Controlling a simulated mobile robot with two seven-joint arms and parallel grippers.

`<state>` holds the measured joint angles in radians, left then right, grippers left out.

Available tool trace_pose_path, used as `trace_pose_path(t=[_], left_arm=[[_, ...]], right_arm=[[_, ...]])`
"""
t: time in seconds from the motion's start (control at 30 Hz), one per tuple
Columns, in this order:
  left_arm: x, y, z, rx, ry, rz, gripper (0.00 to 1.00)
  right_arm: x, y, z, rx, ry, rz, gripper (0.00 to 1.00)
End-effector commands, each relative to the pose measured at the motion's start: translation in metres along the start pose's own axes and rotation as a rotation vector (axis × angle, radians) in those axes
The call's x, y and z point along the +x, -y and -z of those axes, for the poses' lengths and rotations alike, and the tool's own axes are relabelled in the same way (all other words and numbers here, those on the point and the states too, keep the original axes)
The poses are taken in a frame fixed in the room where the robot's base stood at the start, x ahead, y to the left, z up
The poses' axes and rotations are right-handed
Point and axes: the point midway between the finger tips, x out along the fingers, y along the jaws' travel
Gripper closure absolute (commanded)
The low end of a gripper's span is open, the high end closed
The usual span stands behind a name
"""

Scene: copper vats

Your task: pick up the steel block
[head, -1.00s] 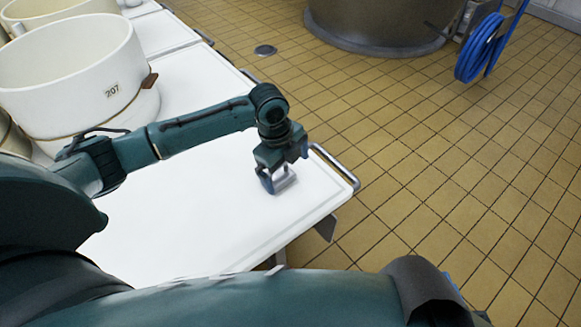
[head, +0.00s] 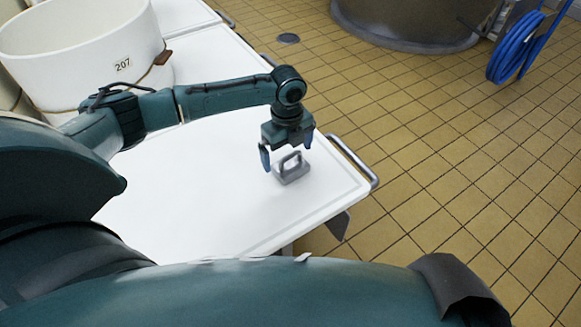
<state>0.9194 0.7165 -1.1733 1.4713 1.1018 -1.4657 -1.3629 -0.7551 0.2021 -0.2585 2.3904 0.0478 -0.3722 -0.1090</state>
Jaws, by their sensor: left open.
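The steel block (head: 293,174) is a small grey block with a raised handle-like loop on top. It sits on the white table top (head: 215,205) near the table's right end. My left gripper (head: 287,157) is open right above the block, pointing down, with its blue fingertips apart to either side of the block's upper part. No grip on the block shows. My right gripper is not visible; a dark teal part of my own body fills the bottom of the view.
A white tub marked 207 (head: 75,62) stands at the table's far left. A metal rail (head: 355,162) runs along the table's right end. Tiled floor (head: 440,150) lies beyond, with a large vat (head: 405,22) and a blue hose (head: 517,48) at the back.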

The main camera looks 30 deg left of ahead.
Motion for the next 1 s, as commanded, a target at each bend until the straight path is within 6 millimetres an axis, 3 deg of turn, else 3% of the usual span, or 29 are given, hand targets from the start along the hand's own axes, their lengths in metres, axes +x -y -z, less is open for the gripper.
trace_pose_path(t=[0.23,0.53,1.0], left_arm=[[0.040,0.004,0.006,-0.001,0.000,-0.003,0.00],[0.045,0.004,0.006,0.000,0.000,0.000,0.01],[0.045,0.004,0.005,0.000,0.000,-0.001,0.39]], right_arm=[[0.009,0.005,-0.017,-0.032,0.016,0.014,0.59],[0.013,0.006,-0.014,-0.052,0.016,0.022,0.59],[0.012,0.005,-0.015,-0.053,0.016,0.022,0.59]])
